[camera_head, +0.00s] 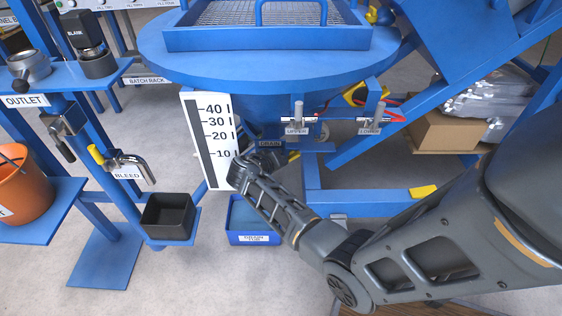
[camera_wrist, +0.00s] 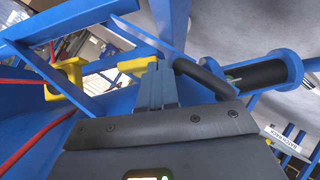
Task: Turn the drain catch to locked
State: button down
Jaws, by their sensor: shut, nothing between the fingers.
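The dark label marked DRAIN (camera_head: 270,143) sits under the blue vessel in the head view. My gripper (camera_head: 268,157) is just below that label and covers most of the drain fittings. A small yellow piece (camera_head: 294,156) shows just right of it. In the wrist view my gripper (camera_wrist: 157,80) is shut and empty, with its fingers pointing up the picture. A yellow part (camera_wrist: 138,65) is at the fingertips' left, and a black curved bar (camera_wrist: 204,76) is close on their right. I cannot tell whether the fingers touch either one, or which way the catch is turned.
A blue bin (camera_head: 250,232) stands on the floor below my gripper. The level scale (camera_head: 208,140) is to its left. UPPER (camera_head: 297,118) and LOWER (camera_head: 371,119) handles are above right. A black cylinder with blue flange (camera_wrist: 260,75) and blue frame bars crowd the wrist view.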

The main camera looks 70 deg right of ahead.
jog(key=shift+r+p, duration=0.7)
jog(key=shift+r, duration=0.1)
jog(key=shift+s+d+p, duration=0.1)
jog(key=shift+s+p, duration=0.1)
jog(key=shift+p, duration=0.15)
jog(key=s+a+r+m+t+y+p, duration=0.2)
jog(key=s+a+r+m+t+p, duration=0.1)
jog(key=a+r+t+p, duration=0.1)
jog(key=shift+a+r+t+y+p, duration=0.4)
jog(key=shift+r+t+p, duration=0.2)
jog(key=shift+r+p, duration=0.8)
